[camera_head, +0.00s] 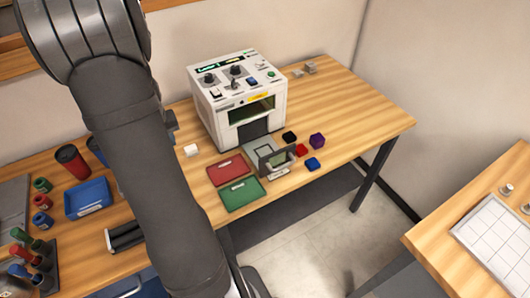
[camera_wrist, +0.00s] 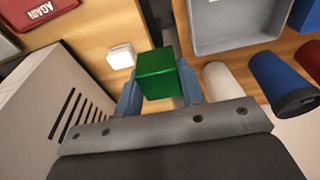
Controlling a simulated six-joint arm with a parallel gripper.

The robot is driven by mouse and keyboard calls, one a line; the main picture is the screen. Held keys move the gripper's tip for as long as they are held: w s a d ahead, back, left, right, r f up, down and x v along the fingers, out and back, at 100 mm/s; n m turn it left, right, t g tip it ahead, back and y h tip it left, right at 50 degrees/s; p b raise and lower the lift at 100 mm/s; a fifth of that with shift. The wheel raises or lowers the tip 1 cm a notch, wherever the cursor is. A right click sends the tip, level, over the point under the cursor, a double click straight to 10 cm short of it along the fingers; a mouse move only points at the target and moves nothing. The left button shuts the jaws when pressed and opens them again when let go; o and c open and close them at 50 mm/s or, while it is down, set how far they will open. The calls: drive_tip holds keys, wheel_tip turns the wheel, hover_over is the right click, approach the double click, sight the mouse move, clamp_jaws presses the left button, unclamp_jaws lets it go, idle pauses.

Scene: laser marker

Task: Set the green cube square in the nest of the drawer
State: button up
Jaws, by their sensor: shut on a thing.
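The green cube (camera_wrist: 157,72) is between the two blue fingers of my gripper (camera_wrist: 159,90) in the wrist view. The gripper is shut on it, and the cube looks roughly square to the fingers. In the head view my arm hides both gripper and cube. The drawer (camera_head: 262,147) is out at the front of the white laser marker (camera_head: 220,107), with a grey floor and an upright front panel with a handle. The nest is too small to make out clearly. The wrist view shows the marker's vented side (camera_wrist: 50,100) at left, and the drawer is not in that view.
A red tray (camera_head: 229,169) and a green tray (camera_head: 242,194) lie left of the drawer. Black (camera_head: 289,137), red (camera_head: 301,150), purple (camera_head: 317,141) and blue (camera_head: 312,164) pieces lie close on its right. A white block (camera_head: 191,150) stands left of the marker.

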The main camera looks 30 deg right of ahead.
drive_tip(key=s+d+r+m, duration=0.1)
drive_tip(key=s+d, duration=0.4)
drive_tip(key=d, duration=0.2)
drive_tip(key=s+d+r, duration=0.1)
drive_tip(key=s+d, duration=0.3)
drive_tip(key=d, duration=0.4)
drive_tip(key=r+m+g+h, duration=0.1)
drive_tip(key=m+g+h, duration=0.1)
drive_tip(key=m, duration=1.5)
hover_over(267, 152)
drive_tip(key=f, duration=0.9)
drive_tip(key=shift+a+f, duration=0.1)
drive_tip(key=shift+a, duration=0.25)
